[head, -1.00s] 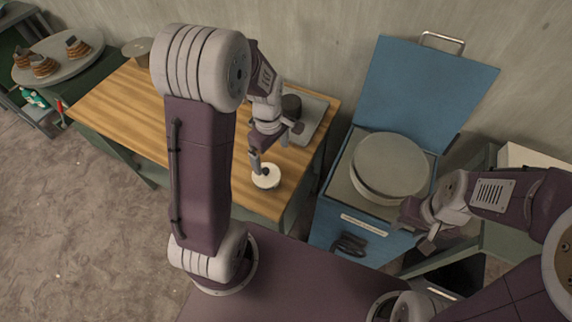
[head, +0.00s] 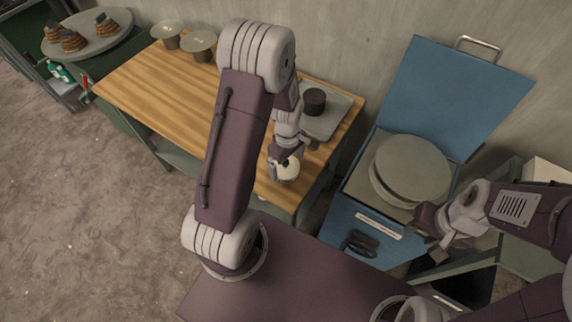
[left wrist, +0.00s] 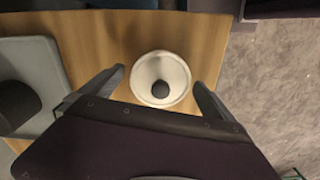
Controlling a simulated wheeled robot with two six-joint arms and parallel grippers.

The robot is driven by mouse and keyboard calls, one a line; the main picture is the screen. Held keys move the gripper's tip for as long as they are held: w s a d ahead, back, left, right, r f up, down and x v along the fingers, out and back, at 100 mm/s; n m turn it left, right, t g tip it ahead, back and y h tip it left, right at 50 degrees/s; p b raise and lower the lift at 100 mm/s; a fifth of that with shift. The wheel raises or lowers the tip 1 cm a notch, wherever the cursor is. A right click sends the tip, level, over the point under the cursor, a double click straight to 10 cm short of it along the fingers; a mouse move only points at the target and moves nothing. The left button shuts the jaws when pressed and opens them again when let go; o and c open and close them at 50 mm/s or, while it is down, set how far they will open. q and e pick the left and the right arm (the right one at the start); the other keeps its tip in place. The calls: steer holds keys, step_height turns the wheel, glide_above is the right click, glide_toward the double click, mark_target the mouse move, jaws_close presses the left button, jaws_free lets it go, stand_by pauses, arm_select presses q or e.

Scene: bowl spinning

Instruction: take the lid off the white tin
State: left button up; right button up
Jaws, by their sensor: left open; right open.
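The white tin (head: 290,172) stands near the front right edge of the wooden table, partly hidden by my left gripper in the head view. In the left wrist view its round white lid (left wrist: 160,66) has a dark knob in the middle. My left gripper (head: 285,160) is open over the tin. In the left wrist view its fingers lie on either side of the lid, with gaps between. Whether the fingertips reach down to lid height is unclear. My right gripper (head: 428,235) is open and empty by the blue box.
A grey tray (head: 326,122) with a dark cylinder (head: 314,101) is behind the tin. An open blue box (head: 365,225) with grey discs stands to the right. The table's left part (head: 150,85) is clear.

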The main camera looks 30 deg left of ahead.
mark_target(287, 162)
arm_select(q)
steer(key=shift+s, duration=0.1)
steer(key=c, duration=1.2)
steer(key=shift+o, duration=0.2)
steer(key=shift+r, duration=0.6)
step_height(287, 162, up, 3)
steer(key=shift+f, duration=0.1)
steer(key=s+d+r, duration=0.7)
steer(key=d, duration=0.2)
steer(key=shift+s, duration=0.15)
